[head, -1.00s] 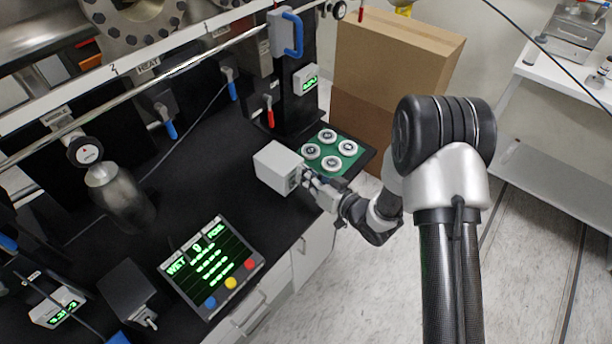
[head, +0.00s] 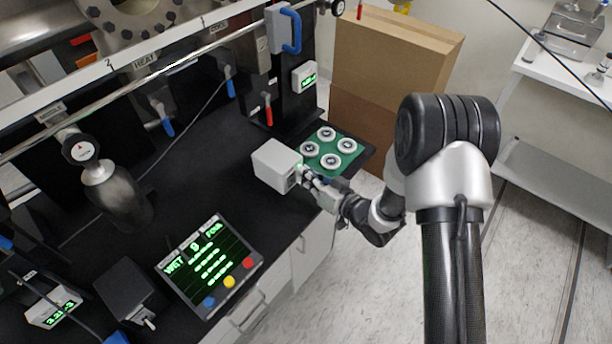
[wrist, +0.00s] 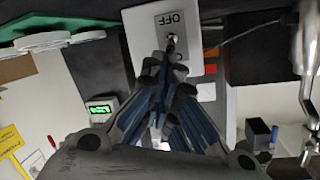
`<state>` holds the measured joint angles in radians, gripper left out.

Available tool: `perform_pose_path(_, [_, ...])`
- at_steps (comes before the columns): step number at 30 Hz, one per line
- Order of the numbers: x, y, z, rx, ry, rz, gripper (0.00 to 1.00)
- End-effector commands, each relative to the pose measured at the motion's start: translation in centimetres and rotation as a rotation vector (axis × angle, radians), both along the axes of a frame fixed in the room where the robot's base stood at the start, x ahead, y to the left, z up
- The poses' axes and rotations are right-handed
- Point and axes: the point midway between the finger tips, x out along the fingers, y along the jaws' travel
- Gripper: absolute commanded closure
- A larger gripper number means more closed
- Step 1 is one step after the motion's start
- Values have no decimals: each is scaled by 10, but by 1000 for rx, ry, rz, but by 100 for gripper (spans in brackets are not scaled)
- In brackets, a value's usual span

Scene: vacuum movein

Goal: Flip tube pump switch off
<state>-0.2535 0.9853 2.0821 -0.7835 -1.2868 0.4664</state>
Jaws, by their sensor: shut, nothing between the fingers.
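The pump switch box (head: 277,165) is a light grey box on the black bench, near its front edge. In the wrist view its switch plate (wrist: 140,40) shows a label reading OFF and a small metal toggle (wrist: 172,36). My gripper (head: 306,177) is at the box's front face. In the wrist view my gripper (wrist: 168,58) is shut and empty, with its fingertips right at the toggle, partly hiding it. I cannot tell whether they touch or which way the toggle leans.
A green tray (head: 346,167) with several white round parts sits close behind the box. A control panel (head: 209,267) with coloured buttons and a dark box (head: 126,291) with a toggle stand to the left. Cardboard boxes (head: 395,55) stand behind. The floor at right is clear.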

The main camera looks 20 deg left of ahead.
Motion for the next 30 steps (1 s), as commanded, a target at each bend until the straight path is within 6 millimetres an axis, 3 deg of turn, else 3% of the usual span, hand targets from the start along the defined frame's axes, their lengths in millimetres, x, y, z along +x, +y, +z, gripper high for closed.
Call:
perform_pose_path(11, [-3, -8, -16, -1, 1, -1, 100])
perform_pose_path(20, [-5, -11, -12, 0, 1, -1, 100])
perform_pose_path(30, [-36, -64, 3, 0, 2, -6, 100])
